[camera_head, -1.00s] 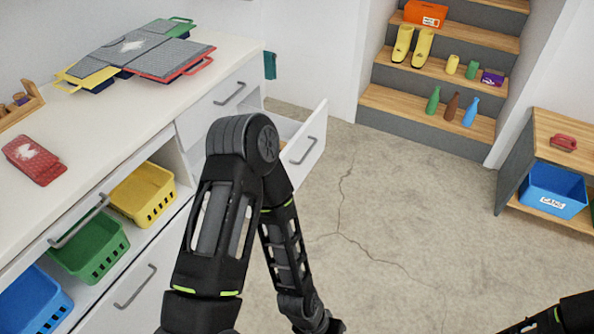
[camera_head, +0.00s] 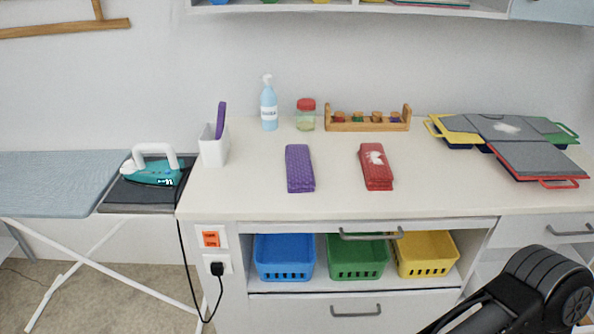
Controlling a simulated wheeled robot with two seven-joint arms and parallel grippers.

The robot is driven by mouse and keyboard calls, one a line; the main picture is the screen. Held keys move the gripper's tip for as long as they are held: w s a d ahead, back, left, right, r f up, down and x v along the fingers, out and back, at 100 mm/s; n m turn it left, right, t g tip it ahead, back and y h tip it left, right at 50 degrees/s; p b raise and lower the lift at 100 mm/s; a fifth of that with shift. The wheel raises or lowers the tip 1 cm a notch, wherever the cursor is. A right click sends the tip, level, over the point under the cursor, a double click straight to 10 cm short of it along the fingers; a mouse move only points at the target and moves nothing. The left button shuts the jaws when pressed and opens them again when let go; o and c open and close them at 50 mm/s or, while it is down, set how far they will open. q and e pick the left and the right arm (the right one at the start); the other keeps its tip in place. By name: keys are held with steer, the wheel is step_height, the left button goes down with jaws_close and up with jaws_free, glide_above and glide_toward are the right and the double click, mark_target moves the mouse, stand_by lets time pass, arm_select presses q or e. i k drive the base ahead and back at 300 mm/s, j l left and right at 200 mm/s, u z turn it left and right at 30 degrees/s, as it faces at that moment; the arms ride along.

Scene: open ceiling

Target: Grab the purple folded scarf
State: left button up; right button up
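The purple folded scarf (camera_head: 299,168) lies flat on the white countertop (camera_head: 250,198), left of a red folded cloth (camera_head: 376,167) with a white mark. The two lie apart, with bare counter between them. Part of one of my black arms shows at the lower right of the head view, well away from the scarf. Neither gripper shows.
An iron (camera_head: 152,170) rests on the ironing board (camera_head: 45,180). The counter's front strip is clear.

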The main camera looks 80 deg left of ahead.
mark_target(299, 173)
steer(key=u, duration=2.9)
steer(key=l, duration=0.55)
steer(key=i+l, duration=0.15)
steer(key=l, duration=0.45)
steer(key=l+z, duration=0.1)
steer(key=l, duration=0.45)
steer(key=i, duration=0.05)
